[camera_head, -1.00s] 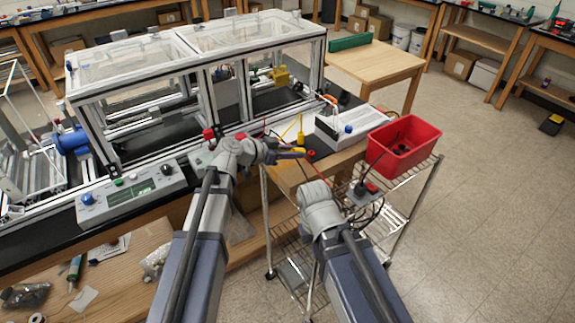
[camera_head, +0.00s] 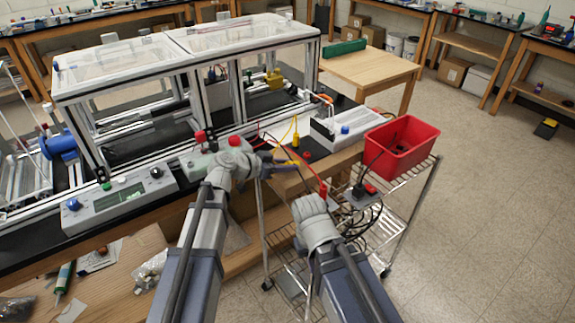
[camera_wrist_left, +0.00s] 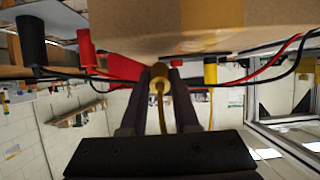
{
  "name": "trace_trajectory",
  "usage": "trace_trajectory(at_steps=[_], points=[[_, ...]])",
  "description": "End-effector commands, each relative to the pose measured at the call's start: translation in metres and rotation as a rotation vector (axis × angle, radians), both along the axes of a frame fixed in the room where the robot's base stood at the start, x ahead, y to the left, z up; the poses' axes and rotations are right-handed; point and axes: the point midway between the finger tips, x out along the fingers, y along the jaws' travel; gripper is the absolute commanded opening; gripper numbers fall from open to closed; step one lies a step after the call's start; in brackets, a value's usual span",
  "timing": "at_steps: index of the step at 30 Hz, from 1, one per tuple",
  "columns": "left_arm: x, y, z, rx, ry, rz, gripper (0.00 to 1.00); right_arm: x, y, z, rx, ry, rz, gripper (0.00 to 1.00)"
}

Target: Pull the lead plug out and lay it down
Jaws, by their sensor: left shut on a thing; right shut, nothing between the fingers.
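My left gripper (camera_head: 297,163) is shut on a yellow lead plug (camera_wrist_left: 158,78). Its two fingers pinch the plug in the left wrist view, and a yellow lead runs from it. The plug is beside a brown block face; I cannot tell whether they touch. A second yellow plug (camera_head: 295,139) stands upright behind the gripper, with a yellow lead; it appears right of the fingers in the left wrist view (camera_wrist_left: 210,74). My right gripper (camera_head: 311,207) is lower, in front of the wire trolley. It is shut and empty, its fingertips mostly hidden by the wrist.
Red plugs (camera_wrist_left: 86,45) and a black plug (camera_wrist_left: 31,42) stand near the held plug, with leads strung around. A red bin (camera_head: 402,150) is on the wire trolley at right. A white-topped instrument (camera_head: 345,120) and the metal frame (camera_head: 238,95) stand behind.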

Motion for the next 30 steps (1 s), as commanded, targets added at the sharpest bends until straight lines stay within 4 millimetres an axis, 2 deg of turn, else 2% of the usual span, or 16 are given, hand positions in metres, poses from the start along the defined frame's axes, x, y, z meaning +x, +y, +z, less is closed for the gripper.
trace_trajectory(at_steps=[1, 3, 13, 14, 15, 23, 30], points=[[0.0000, 0.0000, -0.0075, 0.000, 0.000, 0.000, 0.00, 0.0000, 0.0000, -0.0074, 0.000, 0.000, 0.000, 0.00], [0.0000, 0.0000, -0.0102, 0.000, 0.000, 0.000, 0.00, 0.0000, 0.0000, -0.0102, 0.000, 0.000, 0.000, 0.00], [-0.0001, 0.0000, -0.0107, 0.000, 0.000, 0.000, 0.00, 0.0000, 0.0000, -0.0107, 0.000, 0.000, 0.000, 0.00], [-0.0001, 0.0000, -0.0107, 0.000, 0.000, 0.000, 0.30, 0.0000, 0.0000, -0.0107, 0.000, 0.000, 0.000, 0.00], [0.0000, 0.0000, -0.0107, 0.000, 0.000, 0.000, 0.35, 0.0000, 0.0000, -0.0107, 0.000, 0.000, 0.000, 0.00], [0.0000, 0.0000, -0.0107, 0.000, 0.000, 0.000, 0.64, 0.0000, 0.0000, -0.0108, 0.000, 0.000, 0.000, 0.00], [-0.0003, 0.0005, -0.0104, 0.000, 0.000, 0.000, 0.64, 0.0000, 0.0000, -0.0104, 0.000, 0.000, 0.000, 0.00]])
